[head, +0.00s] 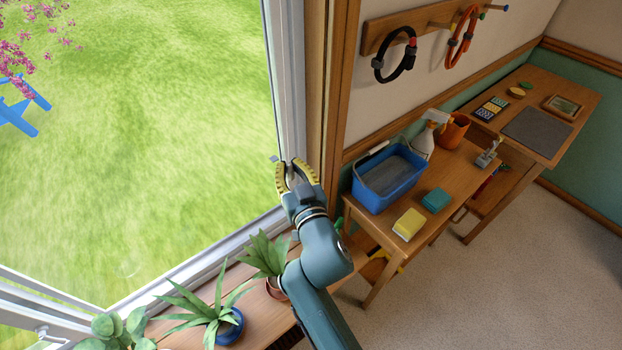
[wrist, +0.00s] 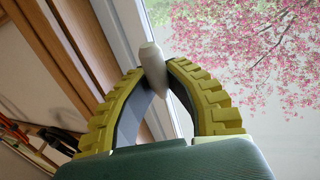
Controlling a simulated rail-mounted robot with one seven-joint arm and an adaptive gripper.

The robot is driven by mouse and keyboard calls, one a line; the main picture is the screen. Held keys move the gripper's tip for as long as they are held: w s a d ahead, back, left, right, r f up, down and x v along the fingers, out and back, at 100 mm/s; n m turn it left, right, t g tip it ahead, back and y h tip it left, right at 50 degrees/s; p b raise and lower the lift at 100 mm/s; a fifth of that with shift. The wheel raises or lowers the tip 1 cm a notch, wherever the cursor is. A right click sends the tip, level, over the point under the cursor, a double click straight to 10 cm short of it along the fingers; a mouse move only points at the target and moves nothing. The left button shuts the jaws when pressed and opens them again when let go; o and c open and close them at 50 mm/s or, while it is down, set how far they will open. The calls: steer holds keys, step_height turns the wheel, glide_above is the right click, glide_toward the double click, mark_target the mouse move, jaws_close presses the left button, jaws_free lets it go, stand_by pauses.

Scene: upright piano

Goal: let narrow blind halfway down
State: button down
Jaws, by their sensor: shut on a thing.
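My gripper (head: 293,168), with yellow ridged fingers, is up against the right side of the window frame (head: 287,90) in the head view. In the wrist view its fingertips close on a pale, tapered grey piece (wrist: 152,64) that sticks up between them. I cannot tell whether this is a cord pull or a window handle. A small grey part (head: 273,158) shows just left of the fingers on the frame. No blind fabric shows in either view.
Potted plants, one in a blue pot (head: 230,328), stand on the wooden sill below my arm. Loops hang on a peg rail (head: 420,28).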

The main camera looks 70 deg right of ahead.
steer(key=shift+f, duration=0.25)
steer(key=shift+r, duration=0.1)
step_height(320, 180, up, 18)
steer(key=p, duration=1.3)
steer(key=shift+p, duration=0.35)
steer(key=s+d+p, duration=0.1)
steer(key=d+r+p, duration=0.1)
steer(key=d+p, duration=0.1)
steer(key=s+d+r+p, duration=0.1)
steer(key=p, duration=0.1)
steer(key=shift+s+d+r, duration=0.2)
steer(key=shift+s+r, duration=0.05)
steer(key=shift+s, duration=0.05)
